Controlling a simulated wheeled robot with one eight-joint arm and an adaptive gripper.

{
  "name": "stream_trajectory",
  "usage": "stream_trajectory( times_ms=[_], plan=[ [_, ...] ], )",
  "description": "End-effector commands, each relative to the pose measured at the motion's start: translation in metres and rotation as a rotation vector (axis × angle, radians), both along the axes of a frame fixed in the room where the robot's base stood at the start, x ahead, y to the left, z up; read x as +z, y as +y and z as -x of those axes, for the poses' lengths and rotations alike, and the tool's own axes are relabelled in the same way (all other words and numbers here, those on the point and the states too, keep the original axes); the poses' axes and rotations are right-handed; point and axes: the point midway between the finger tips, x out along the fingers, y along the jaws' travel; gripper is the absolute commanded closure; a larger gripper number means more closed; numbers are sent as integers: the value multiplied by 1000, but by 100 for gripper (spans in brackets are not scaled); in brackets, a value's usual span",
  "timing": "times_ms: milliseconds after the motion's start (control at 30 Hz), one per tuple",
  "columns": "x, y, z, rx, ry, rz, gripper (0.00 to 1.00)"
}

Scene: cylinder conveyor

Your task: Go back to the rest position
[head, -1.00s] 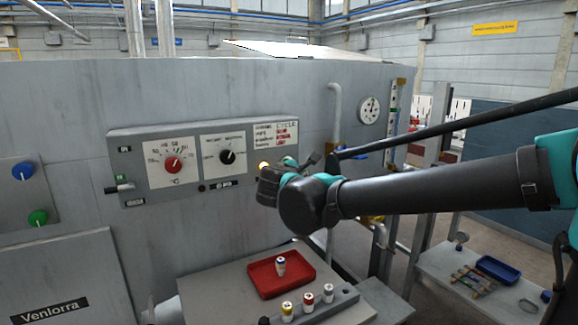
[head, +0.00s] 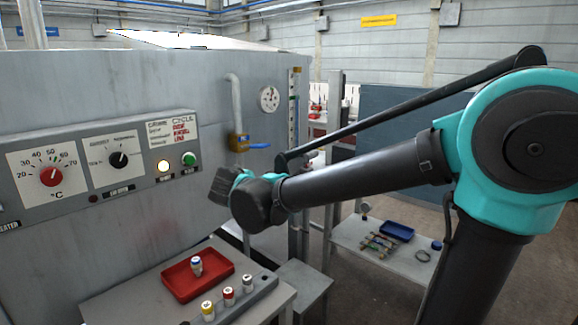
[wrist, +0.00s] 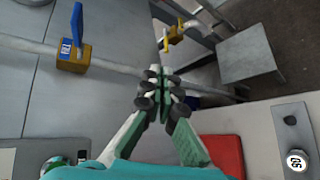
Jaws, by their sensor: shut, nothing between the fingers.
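My gripper (head: 220,186) hangs in the air in front of the machine's grey panel, to the right of the control box (head: 100,168) and apart from it. In the wrist view my gripper (wrist: 163,90) has its fingertips together with nothing held. The red tray (head: 180,288) with a blue-marked cylinder (head: 196,266) in it lies below my gripper on a grey table.
A yellow valve with a blue handle (head: 260,146) sits on a pipe near my gripper. Several cylinders stand in a grey rack (head: 262,288). A side table (head: 345,236) stands at right.

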Motion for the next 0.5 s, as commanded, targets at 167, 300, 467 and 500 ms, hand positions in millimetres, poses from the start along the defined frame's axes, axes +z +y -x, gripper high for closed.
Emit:
stream_trajectory(
  times_ms=[167, 300, 467, 500],
  plan=[
    [-64, -111, 6, -264, 143, -226, 100],
    [-111, -180, 30, -471, 233, -414, 100],
    [-160, -241, 71, -708, 314, -641, 100],
    [-171, -253, 83, -767, 332, -697, 100]
  ],
)
